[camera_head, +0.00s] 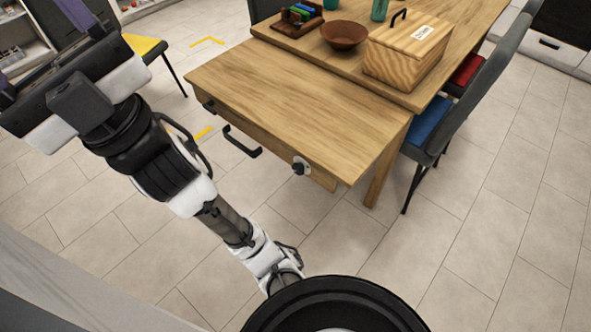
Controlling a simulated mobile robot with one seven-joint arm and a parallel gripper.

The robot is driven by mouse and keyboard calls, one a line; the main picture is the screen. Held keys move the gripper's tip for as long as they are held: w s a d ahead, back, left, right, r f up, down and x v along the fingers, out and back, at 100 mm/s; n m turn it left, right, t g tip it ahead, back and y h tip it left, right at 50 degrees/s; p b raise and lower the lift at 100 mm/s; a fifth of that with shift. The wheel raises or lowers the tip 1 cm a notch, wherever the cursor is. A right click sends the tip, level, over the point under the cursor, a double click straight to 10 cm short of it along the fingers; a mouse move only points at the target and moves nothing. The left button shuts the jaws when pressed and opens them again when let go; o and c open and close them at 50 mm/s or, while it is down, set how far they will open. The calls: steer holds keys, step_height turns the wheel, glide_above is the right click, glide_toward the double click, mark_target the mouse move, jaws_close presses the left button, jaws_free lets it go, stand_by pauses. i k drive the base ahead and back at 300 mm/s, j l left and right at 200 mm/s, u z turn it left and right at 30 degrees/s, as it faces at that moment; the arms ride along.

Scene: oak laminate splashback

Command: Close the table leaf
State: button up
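The table leaf (300,105) is an oak-coloured panel standing out from the near end of the wooden table (460,30). Its surface lies just below the main top. Its near side has a black bar handle (240,141) and a round, dark-and-light fitting (301,166) to the right of it. My gripper (42,55) is at the upper left, close to the camera, pointing up and left. Its two fingers are spread with nothing seen between them. It is well to the left of the leaf and apart from it; the fingertips are partly cut off.
On the main top are a lidded wooden box (409,52), a brown bowl (344,35) and a wooden holder (297,21). A blue-seated chair (428,122) stands at the right, a yellow-seated chair (146,45) at the left. Tiled floor below the leaf is clear.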

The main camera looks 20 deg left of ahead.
mark_target(301, 111)
steer(key=i+j+u, duration=0.15)
steer(key=u, duration=0.25)
steer(key=i+j+u, duration=0.1)
steer(key=i+u, duration=0.35)
steer(key=u, duration=0.3)
